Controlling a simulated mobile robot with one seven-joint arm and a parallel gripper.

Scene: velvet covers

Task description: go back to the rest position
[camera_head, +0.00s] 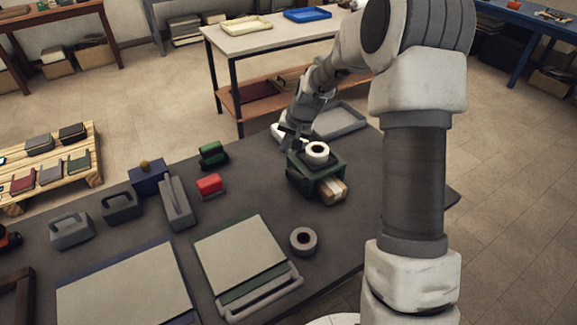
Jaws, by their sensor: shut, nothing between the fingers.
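My gripper (290,137) is at the end of my arm, over the far right part of the dark table (236,182). Its fingers are small and dark here and point down. It is shut and empty. It is just behind and left of a white roll (317,150) that lies on a dark green stand (330,166). I cannot tell whether the gripper touches the stand or the roll. My arm reaches from the right side of the view, up and over to the table's far side.
A grey tray (340,121) lies behind the stand. A wooden block (332,191) sits at its front. A white-topped bench (268,40) stands beyond.

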